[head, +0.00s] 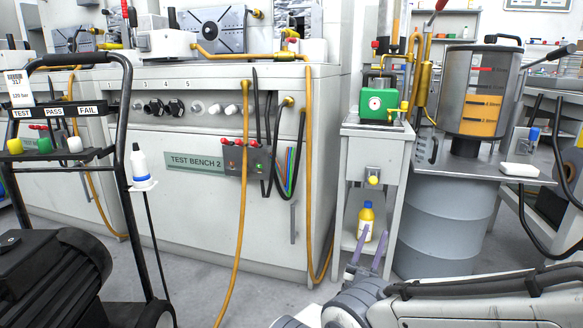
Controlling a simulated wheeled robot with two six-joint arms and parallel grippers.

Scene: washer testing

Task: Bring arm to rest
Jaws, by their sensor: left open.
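My left gripper (371,248) shows at the bottom centre-right with two purple fingers pointing up. The fingers are spread apart and nothing is seen between them. My grey and white arm (455,308) lies along the bottom right edge. In the picture, the fingertips are just below a yellow bottle with a blue cap (366,217) on the lower shelf of a narrow stand (352,180). I cannot tell how far apart they are in depth, and the bottle looks upright and free. My right gripper is not in view.
Test Bench 2 (230,220) fills the middle, with yellow hoses (243,230) hanging to the floor. A cart with a black handle (127,130) stands left, near a black motor (50,280). A grey drum (440,230) stands right. Grey floor (200,270) shows before the bench.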

